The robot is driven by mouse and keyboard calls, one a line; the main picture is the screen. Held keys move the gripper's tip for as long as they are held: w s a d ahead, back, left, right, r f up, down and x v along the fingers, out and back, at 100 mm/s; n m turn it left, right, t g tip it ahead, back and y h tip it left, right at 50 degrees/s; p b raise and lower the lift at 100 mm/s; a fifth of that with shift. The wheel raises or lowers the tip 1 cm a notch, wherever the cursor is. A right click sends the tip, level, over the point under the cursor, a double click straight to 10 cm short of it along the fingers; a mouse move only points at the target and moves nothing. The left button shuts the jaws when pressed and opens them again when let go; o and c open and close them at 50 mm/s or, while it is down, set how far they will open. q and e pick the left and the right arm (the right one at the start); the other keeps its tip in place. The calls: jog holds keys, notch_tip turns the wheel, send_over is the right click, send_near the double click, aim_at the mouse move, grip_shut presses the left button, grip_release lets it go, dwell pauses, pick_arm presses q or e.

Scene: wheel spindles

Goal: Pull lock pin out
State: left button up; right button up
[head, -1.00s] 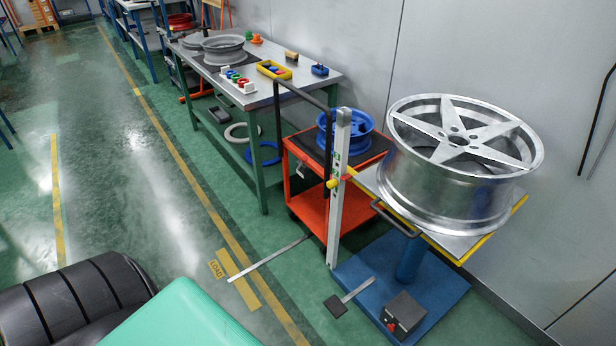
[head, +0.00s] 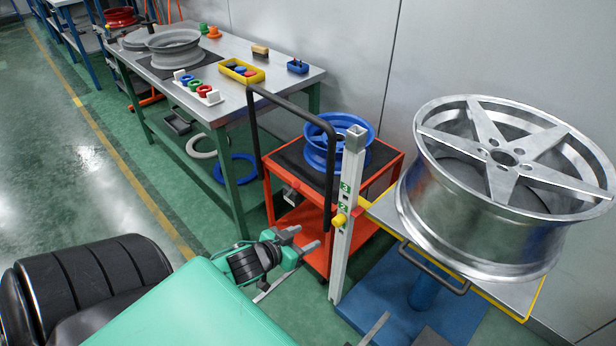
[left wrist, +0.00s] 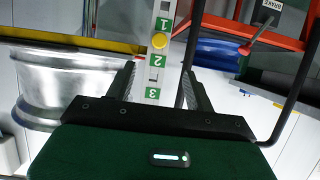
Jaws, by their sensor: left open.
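The lock pin has a yellow knob (head: 339,220) and sits in the side of an upright white post (head: 347,240) with green number labels. In the left wrist view the knob (left wrist: 159,40) shows face-on near number 2, beyond the fingertips. My left gripper (head: 304,239) is open and empty, a little left of and below the knob, apart from it. In the left wrist view its fingers (left wrist: 158,72) stand either side of the post's line, with the numbered face between them. My right gripper is not in view.
A silver wheel (head: 508,170) lies on the yellow-edged lift table (head: 450,280) right of the post. A red cart (head: 388,165) with a blue wheel (head: 337,140) and black handle (head: 253,140) stands behind. A workbench (head: 215,115) is at left.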

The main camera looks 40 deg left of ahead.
aim_at(335, 223)
pick_arm(q)
jog(key=x, duration=1.2)
jog(key=shift+w+b, duration=0.3)
jog(key=shift+b, duration=0.05)
jog(key=shift+w+d+f, duration=0.1)
jog(key=shift+w+f, duration=0.1)
jog(key=shift+w, duration=0.3)
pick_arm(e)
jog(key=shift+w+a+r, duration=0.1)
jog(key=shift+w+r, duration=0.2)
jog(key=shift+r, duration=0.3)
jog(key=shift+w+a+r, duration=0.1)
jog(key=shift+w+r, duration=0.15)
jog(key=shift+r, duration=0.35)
pick_arm(q)
jog(key=c, duration=1.1)
jog(key=shift+o, duration=0.2)
jog(key=shift+s, duration=0.1)
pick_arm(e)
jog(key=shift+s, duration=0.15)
